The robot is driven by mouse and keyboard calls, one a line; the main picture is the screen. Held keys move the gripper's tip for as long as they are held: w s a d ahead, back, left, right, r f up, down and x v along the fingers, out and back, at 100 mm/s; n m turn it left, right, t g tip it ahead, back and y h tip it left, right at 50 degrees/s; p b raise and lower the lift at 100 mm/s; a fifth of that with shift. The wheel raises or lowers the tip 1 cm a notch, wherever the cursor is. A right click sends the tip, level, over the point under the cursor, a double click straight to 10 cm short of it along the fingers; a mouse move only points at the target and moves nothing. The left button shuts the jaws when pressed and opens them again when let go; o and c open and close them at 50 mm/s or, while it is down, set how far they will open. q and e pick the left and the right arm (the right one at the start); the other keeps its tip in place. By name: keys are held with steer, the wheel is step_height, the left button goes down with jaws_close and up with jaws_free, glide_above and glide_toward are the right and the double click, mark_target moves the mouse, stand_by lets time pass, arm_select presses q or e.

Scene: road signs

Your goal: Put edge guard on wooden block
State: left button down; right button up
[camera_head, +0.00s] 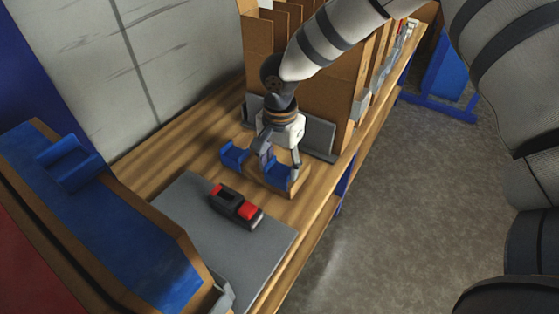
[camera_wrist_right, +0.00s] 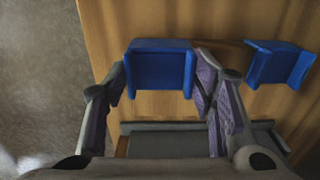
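Two blue edge guards lie close together on the wooden bench. The nearer one (camera_head: 279,174) is below my right gripper (camera_head: 280,158), and the other (camera_head: 234,154) is to its left. In the right wrist view, one blue guard (camera_wrist_right: 160,68) shows between the two fingers, which look open with narrow gaps beside it; firm contact cannot be seen. The second guard (camera_wrist_right: 278,64) lies to the right, outside the fingers, turned at an angle. A tan wooden piece (camera_head: 298,181) shows beside the nearer guard, partly hidden; whether it is the wooden block is unclear. My left gripper is not in view.
A black-and-red tool (camera_head: 237,207) lies on a grey mat (camera_head: 180,205). A large blue-topped piece with wooden edges (camera_head: 105,225) stands at the left, with a blue part (camera_head: 69,162) on it. Cardboard dividers (camera_head: 335,85) stand behind my gripper. Open floor is right.

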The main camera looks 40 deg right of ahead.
mark_target(280, 172)
steer(key=o, duration=0.4)
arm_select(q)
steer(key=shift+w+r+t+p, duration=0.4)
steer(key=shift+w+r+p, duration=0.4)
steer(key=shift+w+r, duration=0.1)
arm_select(e)
step_height(280, 172, up, 13)
steer(key=shift+r, duration=0.15)
